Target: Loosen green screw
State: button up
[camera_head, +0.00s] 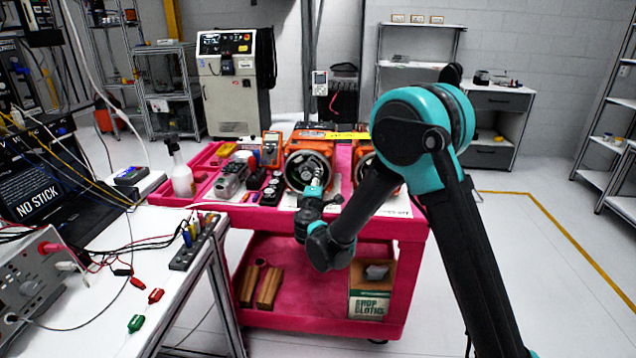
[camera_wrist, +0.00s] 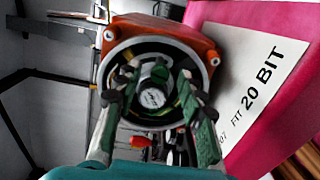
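An orange servo motor (camera_head: 308,145) sits on the pink cart, with its round open end facing me. In the wrist view the orange housing (camera_wrist: 190,38) fills the upper middle, tilted. Inside its ring is a silver round disc with a dark label (camera_wrist: 152,98). A small green part (camera_wrist: 160,74) shows just above the disc; I cannot tell surely whether it is the green screw. My gripper (camera_wrist: 150,92) is open, its two fingers on either side of the disc, with nothing visibly held. In the head view my gripper (camera_head: 314,188) is in front of the motor's opening.
A second orange motor (camera_head: 363,160) stands to the right, partly behind my arm. The pink cart (camera_head: 285,219) also carries tools, a meter (camera_head: 271,149) and a spray bottle (camera_head: 181,174) at left. A white bench (camera_head: 165,240) with cables stands at left. The floor at right is clear.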

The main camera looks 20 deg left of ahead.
jog(key=v, duration=1.2)
